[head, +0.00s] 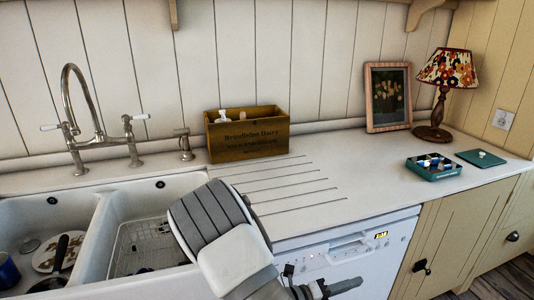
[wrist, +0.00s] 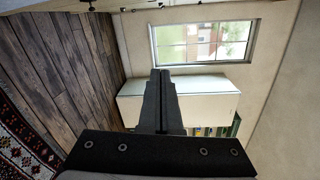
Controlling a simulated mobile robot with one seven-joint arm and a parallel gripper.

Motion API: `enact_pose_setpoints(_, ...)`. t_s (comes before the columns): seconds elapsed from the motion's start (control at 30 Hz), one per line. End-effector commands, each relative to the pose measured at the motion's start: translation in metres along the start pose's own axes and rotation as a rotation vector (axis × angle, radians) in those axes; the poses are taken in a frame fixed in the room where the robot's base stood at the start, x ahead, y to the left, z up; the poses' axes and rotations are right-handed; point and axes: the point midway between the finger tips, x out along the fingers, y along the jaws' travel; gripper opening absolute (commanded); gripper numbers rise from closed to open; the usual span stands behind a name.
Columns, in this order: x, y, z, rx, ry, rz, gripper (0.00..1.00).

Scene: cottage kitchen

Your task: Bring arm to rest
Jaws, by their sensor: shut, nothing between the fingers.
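My arm reaches up in the lower middle of the head view, in front of the sink and worktop edge. My gripper (head: 345,286) shows small and dark at the bottom of the head view, pointing right, in front of the white dishwasher. In the wrist view my gripper (wrist: 160,75) has its two dark fingers together, with nothing between them. It touches nothing that I can see. Beyond the fingers are a white cabinet-like block (wrist: 190,105) and a window (wrist: 203,41).
A double sink (head: 105,215) with dishes is at left. A wooden crate (head: 248,133), picture frame (head: 388,97), lamp (head: 440,85), teal box (head: 433,167) and its lid (head: 480,158) stand on the worktop (head: 360,165). The dishwasher (head: 345,255) is below. The wrist view shows a wooden floor (wrist: 75,65) and patterned rug (wrist: 22,140).

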Motion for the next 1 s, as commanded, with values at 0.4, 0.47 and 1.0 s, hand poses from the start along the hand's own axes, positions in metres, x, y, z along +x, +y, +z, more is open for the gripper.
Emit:
enact_pose_setpoints(0.4, -0.01, -0.094, -0.049, 0.824, 0.542, 0.165, 0.0)
enact_pose_setpoints(0.47, -0.014, -0.106, -0.054, 0.94, 0.622, 0.177, 0.0)
enact_pose_setpoints(1.0, -0.07, -0.209, -0.081, 1.931, 1.357, 0.161, 0.0)
